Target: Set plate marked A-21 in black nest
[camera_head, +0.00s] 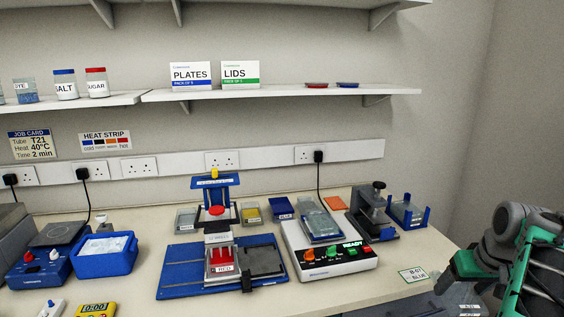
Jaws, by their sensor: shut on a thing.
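My gripper (466,270) is at the lower right, beyond the bench's right end, partly covered by my arm. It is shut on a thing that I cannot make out. No A-21 mark can be read. A clear plate (319,224) lies on the white console. Small clear boxes stand at the back, and a plate-like thing rests in a blue-posted holder (408,213).
The white console (330,265) reads READY. A black clamp device (371,208) stands right of it. A blue press (215,195) stands behind the board. A small card (412,275) lies near the bench's right edge. Blue containers crowd the left.

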